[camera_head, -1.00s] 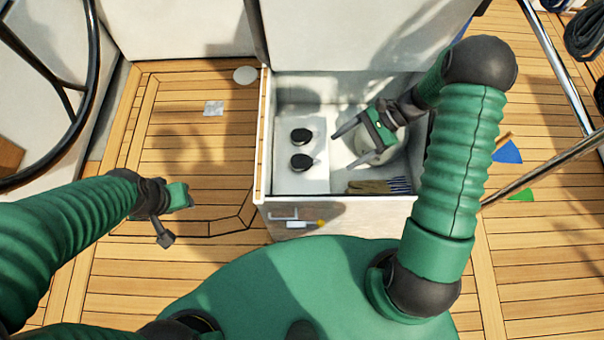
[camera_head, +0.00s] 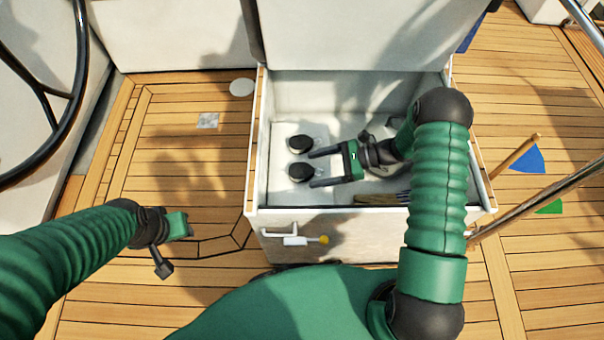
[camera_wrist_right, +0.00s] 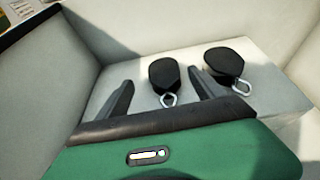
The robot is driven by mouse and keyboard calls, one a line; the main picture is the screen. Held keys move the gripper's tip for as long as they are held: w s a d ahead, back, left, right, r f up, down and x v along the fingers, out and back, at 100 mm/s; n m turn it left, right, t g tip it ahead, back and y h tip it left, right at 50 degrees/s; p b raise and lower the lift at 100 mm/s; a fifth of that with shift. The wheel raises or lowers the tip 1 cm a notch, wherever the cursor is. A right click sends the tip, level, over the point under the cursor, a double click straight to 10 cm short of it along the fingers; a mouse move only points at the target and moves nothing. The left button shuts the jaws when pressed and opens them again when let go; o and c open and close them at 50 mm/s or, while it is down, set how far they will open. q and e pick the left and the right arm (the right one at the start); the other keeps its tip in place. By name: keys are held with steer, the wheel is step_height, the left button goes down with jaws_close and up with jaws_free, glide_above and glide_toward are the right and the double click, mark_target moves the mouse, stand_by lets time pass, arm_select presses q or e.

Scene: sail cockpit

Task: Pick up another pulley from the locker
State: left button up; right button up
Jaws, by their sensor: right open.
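Two black pulleys with metal shackles lie on a pale raised block inside the open white locker (camera_head: 470,206). The far pulley (camera_head: 300,144) and the near pulley (camera_head: 301,172) sit one behind the other at the locker's left. My right gripper (camera_head: 311,169) is open and empty, its fingers pointing left toward the near pulley. In the right wrist view one pulley (camera_wrist_right: 165,74) shows between the open fingers (camera_wrist_right: 163,92), and the other pulley (camera_wrist_right: 228,65) lies to the right, outside them. I cannot tell contact. My left gripper (camera_head: 170,252) is over the deck left of the locker, its jaw opening unclear.
A latch with a yellow knob (camera_head: 323,240) is on the locker's front. The raised lid (camera_head: 350,35) stands behind. Gloves or a brush (camera_head: 385,198) lie at the locker's front. A steering wheel (camera_head: 80,75) is at left. Blue (camera_head: 530,160) and green (camera_head: 550,206) pieces lie on the right deck.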

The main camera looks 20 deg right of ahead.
mark_target(304, 170)
steer(key=b+x, duration=0.1)
steer(key=x, duration=0.2)
steer(key=b+x, duration=0.1)
steer(key=shift+w+f+b, duration=0.3)
steer(key=shift+w+f, duration=0.05)
steer(key=shift+f, duration=0.05)
steer(key=shift+w+a+f, duration=0.1)
steer(key=shift+a, duration=0.25)
steer(key=shift+c, duration=0.5)
steer(key=c, duration=1.4)
steer(key=shift+c, duration=0.4)
steer(key=shift+r, duration=0.25)
